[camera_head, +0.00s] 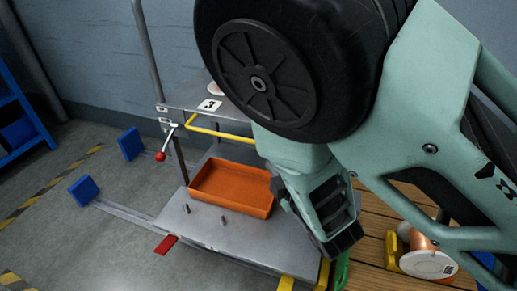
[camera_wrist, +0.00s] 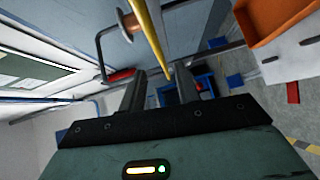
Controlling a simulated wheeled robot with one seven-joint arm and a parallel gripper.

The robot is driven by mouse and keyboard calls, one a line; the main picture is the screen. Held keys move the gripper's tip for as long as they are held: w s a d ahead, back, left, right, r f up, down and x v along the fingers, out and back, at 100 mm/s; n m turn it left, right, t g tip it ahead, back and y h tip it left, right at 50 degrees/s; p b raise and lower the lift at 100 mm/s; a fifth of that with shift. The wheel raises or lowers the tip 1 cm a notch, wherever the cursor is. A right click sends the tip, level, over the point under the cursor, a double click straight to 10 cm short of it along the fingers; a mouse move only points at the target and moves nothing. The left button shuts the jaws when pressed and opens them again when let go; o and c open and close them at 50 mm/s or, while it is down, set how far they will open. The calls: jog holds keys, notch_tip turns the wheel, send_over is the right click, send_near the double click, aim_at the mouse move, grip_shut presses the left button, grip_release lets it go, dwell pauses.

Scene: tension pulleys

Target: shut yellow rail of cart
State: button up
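The cart's upper shelf (camera_head: 185,92) is grey and bears a label with a 3. The yellow rail (camera_head: 220,132) runs along below its edge, with a bent left end by the post; its right part is hidden behind my arm. In the wrist view a yellow bar (camera_wrist: 151,32), likely this rail, slants down from the top toward the gap between my fingers. My gripper (camera_wrist: 162,82) is open, with its two dark fingers apart. I cannot tell whether the bar lies between the fingers or beyond them. In the head view my arm hides the fingers.
An orange tray (camera_head: 231,186) stands on the cart's grey lower deck (camera_head: 200,232). A lever with a red knob (camera_head: 160,156) sticks out at the left post. Blue pads (camera_head: 84,189) stand on the floor at left. Wooden slats (camera_head: 370,255) lie at lower right.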

jog(key=b+x, duration=0.1)
jog(key=x, duration=0.7)
jog(key=shift+w+a, duration=0.1)
grip_shut()
